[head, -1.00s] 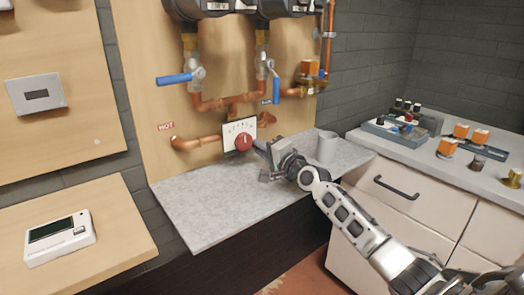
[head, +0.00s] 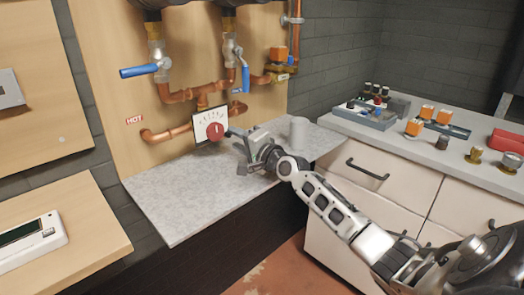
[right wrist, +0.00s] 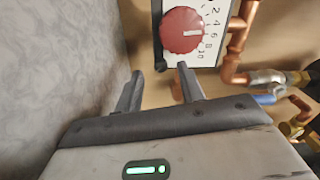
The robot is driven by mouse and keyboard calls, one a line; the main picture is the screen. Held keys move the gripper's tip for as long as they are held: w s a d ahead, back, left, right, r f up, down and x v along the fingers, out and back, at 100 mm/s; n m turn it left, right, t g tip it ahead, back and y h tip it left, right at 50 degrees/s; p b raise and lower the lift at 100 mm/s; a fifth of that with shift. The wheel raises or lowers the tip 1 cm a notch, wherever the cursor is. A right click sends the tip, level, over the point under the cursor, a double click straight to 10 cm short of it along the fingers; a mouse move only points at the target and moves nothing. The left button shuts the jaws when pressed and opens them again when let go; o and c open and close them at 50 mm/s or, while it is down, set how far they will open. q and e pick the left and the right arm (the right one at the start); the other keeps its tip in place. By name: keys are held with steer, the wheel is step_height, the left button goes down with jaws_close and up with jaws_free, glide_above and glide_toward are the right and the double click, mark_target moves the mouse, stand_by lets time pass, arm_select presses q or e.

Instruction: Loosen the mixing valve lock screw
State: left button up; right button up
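The mixing valve has a red round knob (head: 215,132) on a white scale plate (head: 200,120), fixed to the wooden panel beside the HOT label. In the right wrist view, the red knob (right wrist: 183,31) with its white pointer mark and the numbered scale plate (right wrist: 210,45) fill the top middle. My right gripper (head: 240,139) is just right of the knob, above the grey counter. In the right wrist view my right gripper (right wrist: 160,80) has its two fingers apart with nothing between them, short of the knob. I cannot make out the lock screw. My left gripper is out of view.
The grey stone counter (head: 180,205) is mostly clear, with a grey cup (head: 299,133) at its right end. Copper pipes and valves with blue levers (head: 139,71) are above. A side cabinet top (head: 350,127) at right holds trays, fittings and a red box (head: 507,141).

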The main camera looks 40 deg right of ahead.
steer(key=s+d, duration=0.1)
steer(key=s, duration=1.3)
steer(key=shift+s, duration=0.1)
